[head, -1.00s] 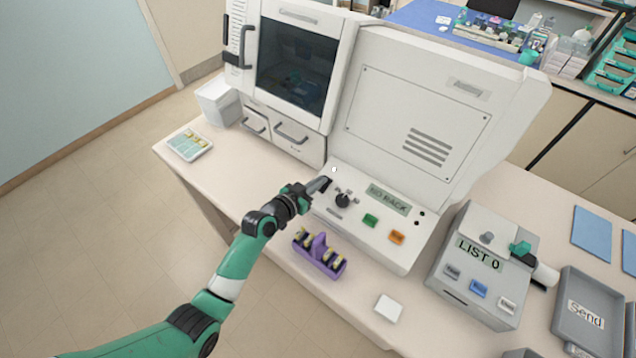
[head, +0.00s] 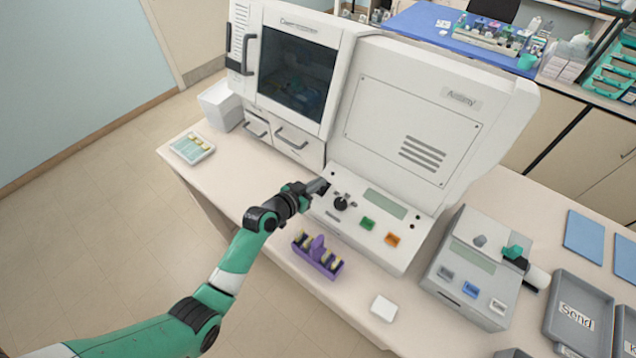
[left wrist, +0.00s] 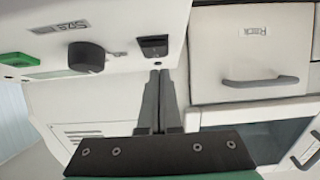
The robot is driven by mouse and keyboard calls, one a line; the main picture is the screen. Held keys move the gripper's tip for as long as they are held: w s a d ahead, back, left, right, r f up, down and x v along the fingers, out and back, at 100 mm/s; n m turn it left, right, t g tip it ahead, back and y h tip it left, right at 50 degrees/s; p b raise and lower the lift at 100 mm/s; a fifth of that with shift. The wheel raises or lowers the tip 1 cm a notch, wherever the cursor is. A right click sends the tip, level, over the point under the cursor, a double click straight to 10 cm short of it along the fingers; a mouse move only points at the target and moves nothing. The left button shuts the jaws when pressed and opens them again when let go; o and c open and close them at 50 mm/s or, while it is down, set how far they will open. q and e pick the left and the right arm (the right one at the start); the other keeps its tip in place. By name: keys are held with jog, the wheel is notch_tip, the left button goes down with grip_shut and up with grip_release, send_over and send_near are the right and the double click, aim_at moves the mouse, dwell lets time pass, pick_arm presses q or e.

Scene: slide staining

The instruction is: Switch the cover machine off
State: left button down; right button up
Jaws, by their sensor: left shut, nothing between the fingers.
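The cover machine (head: 430,110) is the large white unit with a sloping front panel. The panel carries a black knob (head: 340,203), a green button (head: 367,223), an orange button (head: 392,240) and a blank display (head: 385,203). My left gripper (head: 324,185) is shut and empty at the panel's left end. In the left wrist view, its closed fingertips (left wrist: 159,73) lie just below a small black rocker switch (left wrist: 154,46); I cannot tell whether they touch it. The knob also shows there (left wrist: 86,57). My right gripper is not in view.
A purple rack (head: 317,257) stands in front of the panel, close to my left arm. A grey device (head: 475,270) with a blank display stands to the right, beside a grey tray (head: 580,312). A slide tray (head: 192,148) lies at the counter's left end.

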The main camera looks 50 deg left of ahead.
pick_arm(q)
jog(key=shift+r, duration=0.15)
jog(key=shift+r+p, duration=0.35)
jog(key=shift+p, duration=0.05)
jog(key=r+p, duration=0.3)
jog(key=shift+s+d+r, duration=0.1)
jog(key=shift+s+r, duration=0.1)
jog(key=shift+s, duration=0.15)
jog(key=r+p+v, duration=0.1)
jog(key=v, duration=0.9)
jog(key=shift+w+p, duration=0.3)
jog(key=shift+r, duration=0.15)
